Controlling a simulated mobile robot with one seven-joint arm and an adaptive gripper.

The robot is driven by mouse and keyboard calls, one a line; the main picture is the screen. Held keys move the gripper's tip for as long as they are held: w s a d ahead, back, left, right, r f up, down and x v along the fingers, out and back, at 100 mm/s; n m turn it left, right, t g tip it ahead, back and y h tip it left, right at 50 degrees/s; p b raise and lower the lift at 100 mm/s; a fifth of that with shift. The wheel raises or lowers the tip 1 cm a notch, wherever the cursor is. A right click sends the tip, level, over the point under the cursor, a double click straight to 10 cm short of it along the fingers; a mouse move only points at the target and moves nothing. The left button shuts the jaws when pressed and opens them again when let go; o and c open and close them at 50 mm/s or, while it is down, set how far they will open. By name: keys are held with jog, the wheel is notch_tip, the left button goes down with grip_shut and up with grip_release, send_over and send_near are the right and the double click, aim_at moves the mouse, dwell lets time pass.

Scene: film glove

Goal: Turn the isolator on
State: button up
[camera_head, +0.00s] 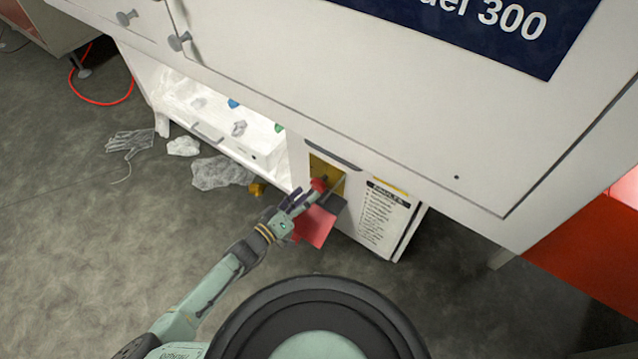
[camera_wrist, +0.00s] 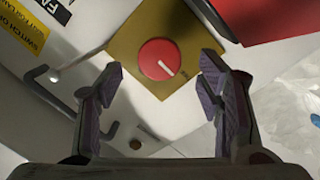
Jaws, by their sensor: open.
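The isolator is a round red knob (camera_wrist: 157,60) with a white pointer line, on a square yellow plate (camera_wrist: 150,20). In the wrist view the line points to the lower right. In the head view the knob (camera_head: 319,184) is partly hidden by my gripper, and the plate (camera_head: 326,169) is on the white cabinet front. My gripper (camera_wrist: 161,68) is open, with one finger on each side of the knob in the wrist view. I cannot tell whether they touch it. In the head view my gripper (camera_head: 299,201) is just lower left of the knob.
A red card (camera_head: 314,228) hangs below the plate, close to my gripper. A printed sign (camera_head: 383,217) is right of the plate. An open white shelf (camera_head: 213,120) is to the left. Crumpled film (camera_head: 222,173) and a glove (camera_head: 130,142) lie on the floor.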

aim_at(316, 187)
jog(key=x, duration=0.5)
jog(key=shift+w+d, duration=0.2)
jog(key=shift+d, duration=0.05)
jog(key=shift+c, duration=0.5)
jog(key=c, duration=1.1)
